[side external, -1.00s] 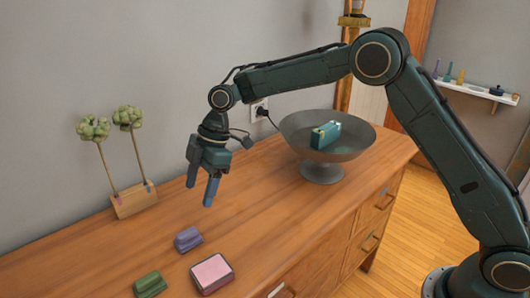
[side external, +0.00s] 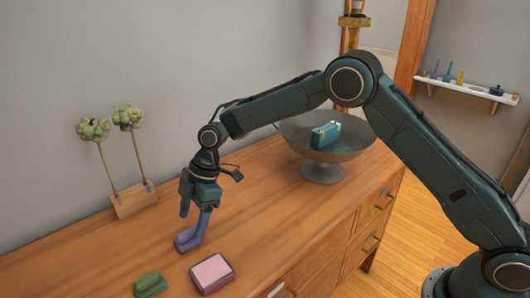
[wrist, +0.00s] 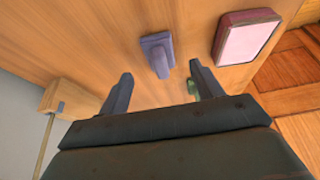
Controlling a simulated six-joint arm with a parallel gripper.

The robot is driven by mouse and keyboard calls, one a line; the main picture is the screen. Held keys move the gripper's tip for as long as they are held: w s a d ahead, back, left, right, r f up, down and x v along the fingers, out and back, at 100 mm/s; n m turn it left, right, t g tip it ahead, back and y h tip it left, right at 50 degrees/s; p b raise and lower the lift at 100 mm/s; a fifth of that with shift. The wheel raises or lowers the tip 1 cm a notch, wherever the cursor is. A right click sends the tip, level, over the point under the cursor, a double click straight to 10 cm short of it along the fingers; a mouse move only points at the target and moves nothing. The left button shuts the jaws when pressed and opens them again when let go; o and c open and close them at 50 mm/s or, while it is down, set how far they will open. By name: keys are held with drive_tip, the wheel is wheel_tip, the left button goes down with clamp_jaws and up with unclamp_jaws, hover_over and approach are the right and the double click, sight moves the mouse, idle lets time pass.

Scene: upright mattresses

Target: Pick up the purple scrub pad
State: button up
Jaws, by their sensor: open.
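The purple scrub pad (side external: 184,242) lies on the wooden dresser top, and in the wrist view the pad (wrist: 157,54) shows between and just beyond my fingertips. My gripper (side external: 192,228) is open and points down close above the pad. In the side view one finger overlaps the pad's right part. In the wrist view the fingers (wrist: 160,70) are spread wide with nothing between them. I cannot tell whether a finger touches the pad.
A pink-topped block (side external: 212,273) and a green pad (side external: 150,284) lie nearby; my finger partly hides the green one in the wrist view. A wooden stand (side external: 134,201) with two plant stems is at the wall. A grey bowl (side external: 350,150) holds a teal box (side external: 325,135).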

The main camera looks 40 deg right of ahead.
sight(189, 230)
drive_tip(key=shift+x, duration=2.35)
drive_tip(key=shift+c, duration=0.4)
drive_tip(key=c, duration=1)
